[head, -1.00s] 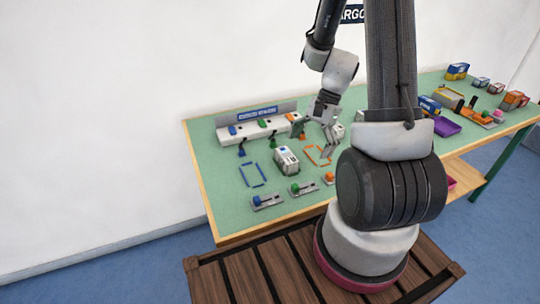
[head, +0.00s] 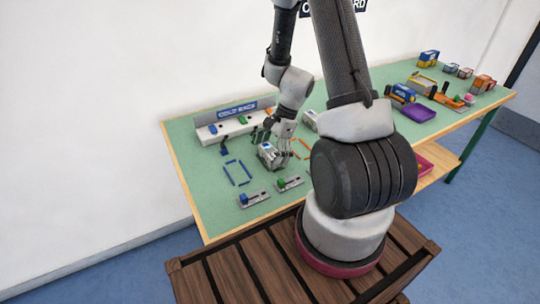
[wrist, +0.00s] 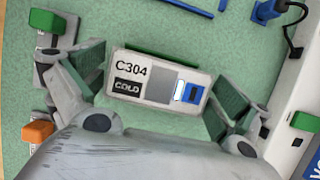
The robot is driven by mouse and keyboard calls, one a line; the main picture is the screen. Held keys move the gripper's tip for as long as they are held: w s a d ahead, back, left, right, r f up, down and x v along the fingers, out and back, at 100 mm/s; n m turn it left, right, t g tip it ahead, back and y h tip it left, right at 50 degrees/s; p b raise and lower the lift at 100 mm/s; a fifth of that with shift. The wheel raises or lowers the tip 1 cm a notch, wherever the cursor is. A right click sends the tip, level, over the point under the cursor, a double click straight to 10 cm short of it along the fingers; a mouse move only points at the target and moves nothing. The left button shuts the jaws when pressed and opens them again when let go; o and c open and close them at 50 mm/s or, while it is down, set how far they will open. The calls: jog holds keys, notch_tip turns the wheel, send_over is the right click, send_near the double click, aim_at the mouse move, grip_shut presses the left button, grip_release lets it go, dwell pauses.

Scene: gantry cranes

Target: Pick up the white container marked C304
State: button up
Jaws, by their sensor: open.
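The white container marked C304 (wrist: 160,82) lies between the two open fingers of my gripper (wrist: 158,95) in the wrist view. Its top shows "C304", a black "COLD" label, a grey patch and a blue-and-white mark. The fingers have green pads, one beyond each short end of the container, with gaps showing. In the head view my gripper (head: 279,157) is down at the container (head: 267,151), which stands on the green table and is partly hidden by the gripper.
A white rack marked "COLD RACK" (head: 237,122) stands behind. A blue outline (head: 237,172) is left of the container, an orange outline (head: 301,148) right. Small lever blocks with blue (head: 249,198) and green (head: 287,183) knobs sit in front. Another white container (head: 310,119) stands to the right.

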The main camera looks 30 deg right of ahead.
jog(key=c, duration=0.9)
jog(key=shift+c, duration=0.2)
jog(key=shift+r, duration=0.1)
